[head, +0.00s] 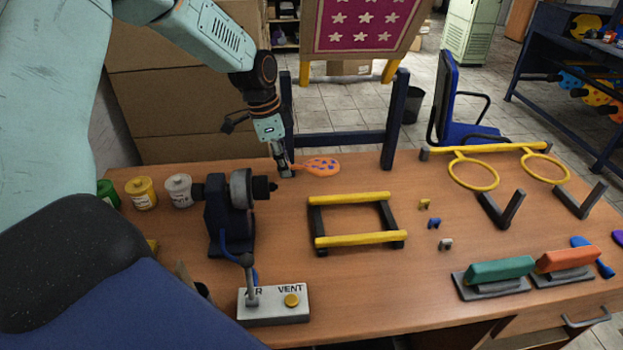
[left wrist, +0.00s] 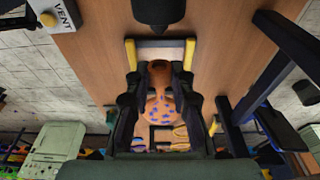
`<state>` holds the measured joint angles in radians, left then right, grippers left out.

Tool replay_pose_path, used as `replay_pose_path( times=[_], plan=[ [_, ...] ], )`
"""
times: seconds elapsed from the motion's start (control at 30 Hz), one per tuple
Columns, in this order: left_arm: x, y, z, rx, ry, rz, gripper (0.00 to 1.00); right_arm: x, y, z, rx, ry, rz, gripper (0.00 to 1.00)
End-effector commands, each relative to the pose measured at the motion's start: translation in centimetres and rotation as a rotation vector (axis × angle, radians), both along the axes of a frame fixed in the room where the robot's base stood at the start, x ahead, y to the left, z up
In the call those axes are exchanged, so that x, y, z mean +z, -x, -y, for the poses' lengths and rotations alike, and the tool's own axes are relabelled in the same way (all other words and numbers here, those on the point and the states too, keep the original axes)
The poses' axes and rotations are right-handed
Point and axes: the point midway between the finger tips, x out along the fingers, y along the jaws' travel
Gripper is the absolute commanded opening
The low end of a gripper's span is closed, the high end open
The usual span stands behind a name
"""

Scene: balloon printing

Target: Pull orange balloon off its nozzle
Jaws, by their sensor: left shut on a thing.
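The orange balloon (head: 322,167) with blue spots is limp and flat. It sticks out to the right of my left gripper (head: 284,170) in the head view. In the left wrist view the balloon (left wrist: 160,108) lies between the two fingers of my left gripper (left wrist: 159,78), which is shut on its neck end. The dark nozzle (head: 264,187) points right from the round grey pump head. The nozzle end also shows at the top of the left wrist view (left wrist: 158,10), with a visible gap between it and the balloon. My right gripper is not in view.
A yellow-and-black frame (head: 350,198) stands right of the pump. The AIR/VENT box (head: 275,311) with a lever is in front. Paint jars (head: 141,192) stand at left. Green (head: 500,269) and orange stamps and yellow hoops (head: 473,170) are at right.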

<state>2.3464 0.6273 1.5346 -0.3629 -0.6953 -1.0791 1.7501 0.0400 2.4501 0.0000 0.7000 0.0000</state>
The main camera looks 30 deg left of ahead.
Motion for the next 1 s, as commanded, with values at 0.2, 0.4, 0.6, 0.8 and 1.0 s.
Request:
replay_pose_path(
  times=[0.2, 0.4, 0.6, 0.8, 1.0],
  plan=[
    [2.3, 0.0, 0.0, 0.000, 0.000, 0.000, 0.00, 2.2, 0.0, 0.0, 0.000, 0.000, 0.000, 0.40],
    [4.0, 0.0, 0.0, 0.000, 0.000, 0.001, 0.00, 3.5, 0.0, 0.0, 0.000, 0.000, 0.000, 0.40],
    [5.6, 0.0, 0.0, 0.000, 0.001, 0.001, 0.00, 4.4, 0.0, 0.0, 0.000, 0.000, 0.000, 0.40],
    [7.1, -0.1, 0.0, 0.001, 0.000, 0.003, 0.00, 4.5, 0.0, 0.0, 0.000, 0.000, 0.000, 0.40],
    [8.7, 0.0, 0.0, 0.000, 0.000, 0.001, 0.00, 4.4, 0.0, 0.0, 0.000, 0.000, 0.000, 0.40]
  ],
)
